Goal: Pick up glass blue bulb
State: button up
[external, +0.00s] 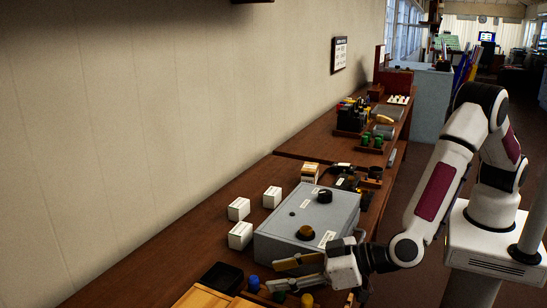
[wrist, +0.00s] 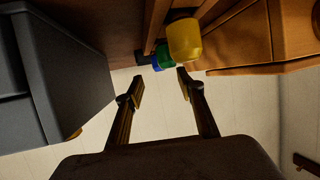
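The blue bulb (external: 253,283) stands at the left end of a row at the near edge of the bench, with a green bulb (external: 279,297) and a yellow bulb (external: 307,300) to its right. In the wrist view the blue bulb (wrist: 157,64) is mostly hidden behind the green bulb (wrist: 164,55) and the large, close yellow bulb (wrist: 184,40). My gripper (external: 271,275) is open and empty, just above and beside the row, next to the grey box. In the wrist view its fingers (wrist: 160,84) are apart, with the bulbs beyond their tips.
A grey box with knobs (external: 290,237) stands close behind my gripper; its side also fills the left of the wrist view (wrist: 75,90). A black tray (external: 221,277) and a wooden box (external: 203,297) lie left of the bulbs. White cartons (external: 239,235) stand behind.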

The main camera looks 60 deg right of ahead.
aim_at(261, 291)
jog(key=shift+w, duration=0.15)
jog(key=shift+x, duration=2.6)
jog(key=shift+f, duration=0.1)
jog(key=c, duration=1)
